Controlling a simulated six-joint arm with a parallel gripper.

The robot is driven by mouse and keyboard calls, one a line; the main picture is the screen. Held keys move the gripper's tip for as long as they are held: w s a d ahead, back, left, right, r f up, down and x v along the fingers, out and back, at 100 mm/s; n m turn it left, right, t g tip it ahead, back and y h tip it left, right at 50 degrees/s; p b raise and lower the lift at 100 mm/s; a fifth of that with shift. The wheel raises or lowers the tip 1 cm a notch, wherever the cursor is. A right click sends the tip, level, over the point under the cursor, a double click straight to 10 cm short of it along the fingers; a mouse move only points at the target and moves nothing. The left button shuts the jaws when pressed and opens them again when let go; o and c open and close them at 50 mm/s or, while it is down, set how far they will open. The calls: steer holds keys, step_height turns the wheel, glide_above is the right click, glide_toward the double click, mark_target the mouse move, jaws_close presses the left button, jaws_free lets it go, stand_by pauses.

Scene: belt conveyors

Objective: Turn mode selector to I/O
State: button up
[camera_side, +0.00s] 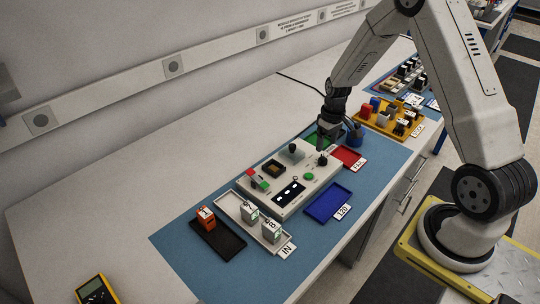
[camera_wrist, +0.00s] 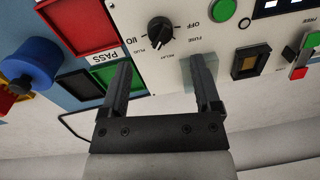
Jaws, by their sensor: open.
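The mode selector is a round black knob (camera_wrist: 161,30) on a light panel in the wrist view, ringed by the labels I/O, PLUG, RELAY, FUSE and OFF. I cannot tell for sure which label its pointer faces. In the side view the knob (camera_side: 321,160) sits at the far right part of the panel (camera_side: 283,207). My gripper (camera_wrist: 160,64) is open and empty, its two fingers apart. The knob shows between and beyond the fingertips, with no visible contact. In the side view my gripper (camera_side: 326,146) is just above the knob.
A green button (camera_wrist: 222,9), a dark square socket (camera_wrist: 250,62) and a red-green rocker (camera_wrist: 303,58) are on the panel. A red tray (camera_side: 348,157), a blue tray (camera_side: 328,202) and a white tray (camera_side: 235,208) with grey blocks surround it. A blue round object (camera_wrist: 30,60) stands nearby.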

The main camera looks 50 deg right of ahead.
mark_target(324, 157)
steer(key=shift+a+f, duration=0.2)
steer(key=shift+f, duration=2.8)
jaws_close()
